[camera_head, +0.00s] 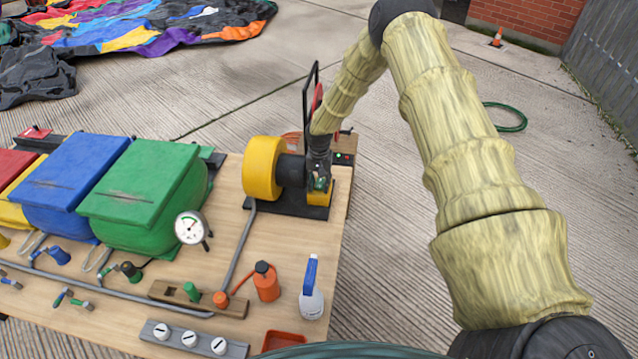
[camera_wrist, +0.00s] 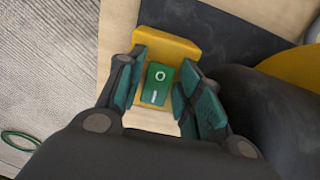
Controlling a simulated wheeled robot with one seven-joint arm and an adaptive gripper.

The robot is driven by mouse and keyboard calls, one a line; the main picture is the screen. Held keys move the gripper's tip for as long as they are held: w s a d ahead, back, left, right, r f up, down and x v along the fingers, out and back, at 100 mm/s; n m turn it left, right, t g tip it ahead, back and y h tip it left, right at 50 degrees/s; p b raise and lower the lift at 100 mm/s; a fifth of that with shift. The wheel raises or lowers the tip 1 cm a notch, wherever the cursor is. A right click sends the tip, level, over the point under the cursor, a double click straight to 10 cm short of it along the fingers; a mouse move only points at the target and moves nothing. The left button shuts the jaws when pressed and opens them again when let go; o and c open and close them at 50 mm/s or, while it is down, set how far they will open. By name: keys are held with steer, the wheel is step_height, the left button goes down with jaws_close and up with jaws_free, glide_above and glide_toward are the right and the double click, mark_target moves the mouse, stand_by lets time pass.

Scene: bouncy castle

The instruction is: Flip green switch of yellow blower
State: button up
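The yellow blower (camera_head: 262,168) stands at the right end of the wooden table, its yellow drum joined to a black motor and base. In the wrist view, the green switch (camera_wrist: 157,85), marked O and I, sits on a yellow block (camera_wrist: 168,46) beside the black motor. My gripper (camera_wrist: 160,92) has its teal-padded fingers apart, one on each side of the switch, with a gap visible to it. I cannot tell how near the fingertips are to its face. In the head view, my gripper (camera_head: 319,180) is at the blower's right end and mostly hides the switch.
A green bin (camera_head: 150,190), a blue bin (camera_head: 75,175) and a gauge (camera_head: 191,228) stand left. An orange bottle (camera_head: 265,283) and a spray bottle (camera_head: 311,295) stand in front. A box with small buttons (camera_head: 343,157) is behind my gripper.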

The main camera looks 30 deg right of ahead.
steer(key=c, duration=0.7)
steer(key=shift+w+f+b, duration=0.1)
steer(key=shift+f+b, duration=0.1)
steer(key=shift+b, duration=0.35)
steer(key=shift+c, duration=0.2)
steer(key=g+y+b, duration=0.1)
steer(key=g+b, duration=0.1)
steer(key=b, duration=0.1)
steer(key=shift+w+d+y, duration=0.2)
steer(key=shift+d+y, duration=0.05)
steer(key=shift+y, duration=0.15)
steer(key=shift+r+g+y+b, duration=0.3)
steer(key=shift+g+y+b, duration=0.1)
steer(key=shift+g+b, duration=0.3)
steer(key=o, duration=0.7)
steer(key=shift+o, duration=0.2)
steer(key=shift+r, duration=0.1)
steer(key=shift+w, duration=0.1)
steer(key=v, duration=1.2)
